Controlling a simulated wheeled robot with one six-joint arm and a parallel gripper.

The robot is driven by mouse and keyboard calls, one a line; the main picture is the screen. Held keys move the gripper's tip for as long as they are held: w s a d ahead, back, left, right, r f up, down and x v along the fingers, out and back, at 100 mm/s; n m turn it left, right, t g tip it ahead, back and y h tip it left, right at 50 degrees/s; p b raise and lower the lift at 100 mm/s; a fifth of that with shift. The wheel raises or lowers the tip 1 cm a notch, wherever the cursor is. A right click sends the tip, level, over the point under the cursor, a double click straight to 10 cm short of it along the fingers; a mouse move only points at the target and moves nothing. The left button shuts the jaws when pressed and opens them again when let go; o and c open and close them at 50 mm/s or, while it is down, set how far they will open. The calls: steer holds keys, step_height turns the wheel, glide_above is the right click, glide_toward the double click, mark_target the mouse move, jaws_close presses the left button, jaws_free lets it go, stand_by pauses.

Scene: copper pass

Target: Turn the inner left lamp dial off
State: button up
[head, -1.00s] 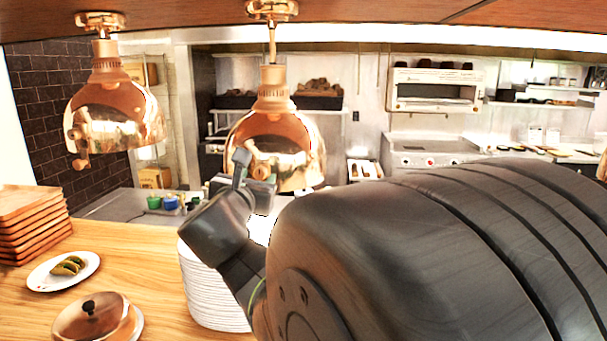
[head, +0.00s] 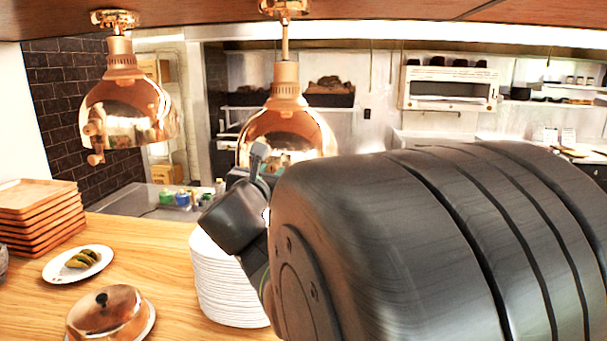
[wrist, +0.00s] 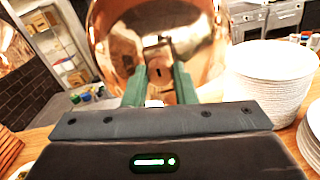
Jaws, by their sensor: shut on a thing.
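The inner left lamp is the second copper dome from the left (head: 310,128); it fills the upper middle of the wrist view (wrist: 112,45). Its copper dial (wrist: 159,72) shows there between the two green fingers. My gripper (wrist: 159,84) is shut on this dial, in front of the lamp. The dial is seen end-on with a dark slot in its face; I cannot tell which setting it is at. In the head view the fingers and this dial are hidden behind my arm.
Another copper lamp (head: 135,105) hangs at the left with its own dial. Below are a plate stack (head: 228,290), a copper cloche (head: 108,312), a plate of food (head: 95,268) and stacked wooden trays (head: 40,205) on the wooden counter (head: 165,255).

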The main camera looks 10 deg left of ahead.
steer(key=shift+f, duration=0.1)
steer(key=m+b, duration=1.7)
steer(key=b, duration=0.5)
steer(key=shift+y+b, duration=0.3)
steer(key=shift+m, duration=0.4)
steer(key=o, duration=1)
steer(key=shift+d, duration=0.1)
steer(key=shift+s, duration=0.15)
